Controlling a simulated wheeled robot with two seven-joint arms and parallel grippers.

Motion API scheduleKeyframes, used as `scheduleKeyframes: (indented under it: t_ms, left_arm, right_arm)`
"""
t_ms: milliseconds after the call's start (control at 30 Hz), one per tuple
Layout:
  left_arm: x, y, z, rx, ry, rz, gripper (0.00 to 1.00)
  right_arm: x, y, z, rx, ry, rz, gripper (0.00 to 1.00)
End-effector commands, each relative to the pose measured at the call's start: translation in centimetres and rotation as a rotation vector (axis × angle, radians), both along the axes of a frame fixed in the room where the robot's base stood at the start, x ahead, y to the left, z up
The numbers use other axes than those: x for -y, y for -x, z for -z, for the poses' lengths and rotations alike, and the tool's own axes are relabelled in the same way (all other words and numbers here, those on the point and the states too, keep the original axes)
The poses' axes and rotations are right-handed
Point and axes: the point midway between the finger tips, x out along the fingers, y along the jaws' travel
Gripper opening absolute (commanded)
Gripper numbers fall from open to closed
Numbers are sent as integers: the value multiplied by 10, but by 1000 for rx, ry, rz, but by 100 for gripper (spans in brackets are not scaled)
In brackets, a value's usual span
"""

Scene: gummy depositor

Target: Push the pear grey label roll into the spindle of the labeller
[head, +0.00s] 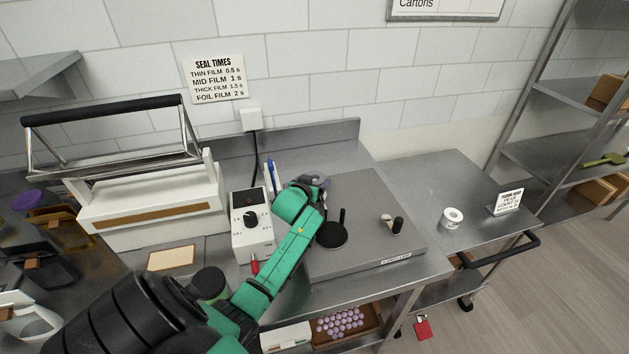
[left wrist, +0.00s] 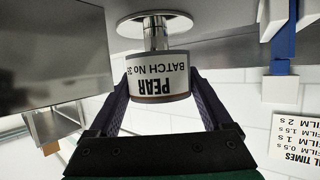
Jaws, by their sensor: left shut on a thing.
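The pear grey label roll (left wrist: 158,82) is between the two fingers of my left gripper (left wrist: 160,95), which is shut on it. Its label reads PEAR and appears upside down in the left wrist view. The labeller's spindle (left wrist: 155,32), a metal post on a round disc, is in line with the roll. The post meets the roll's disc-facing side, with a gap between roll and disc. I cannot tell how far the post is inside. In the head view my left gripper (head: 318,186) is over the back left of the labeller (head: 368,190), hiding the spindle. My right gripper is not in view.
On the labeller are a black disc with a peg (head: 332,235) and another peg (head: 397,226). A control box (head: 251,240) and a sealer (head: 150,210) stand to the left. A white roll (head: 452,218) and a small sign (head: 508,202) are on the right-hand table.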

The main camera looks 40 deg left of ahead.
Motion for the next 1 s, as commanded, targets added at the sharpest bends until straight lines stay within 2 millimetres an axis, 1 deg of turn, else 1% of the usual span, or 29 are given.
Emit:
scheduleKeyframes:
  t_ms: [700,733,767,800,1000]
  left_arm:
    - [0,0,19,1,0,0,0]
    - [0,0,19,0,0,0,87]
    - [0,0,19,0,0,0,99]
    - [0,0,19,-1,0,0,100]
    - [1,0,20,-4,2,1,100]
  right_arm:
    - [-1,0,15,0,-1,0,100]
    - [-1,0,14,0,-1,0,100]
    - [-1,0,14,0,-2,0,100]
    - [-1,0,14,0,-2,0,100]
    - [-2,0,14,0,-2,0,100]
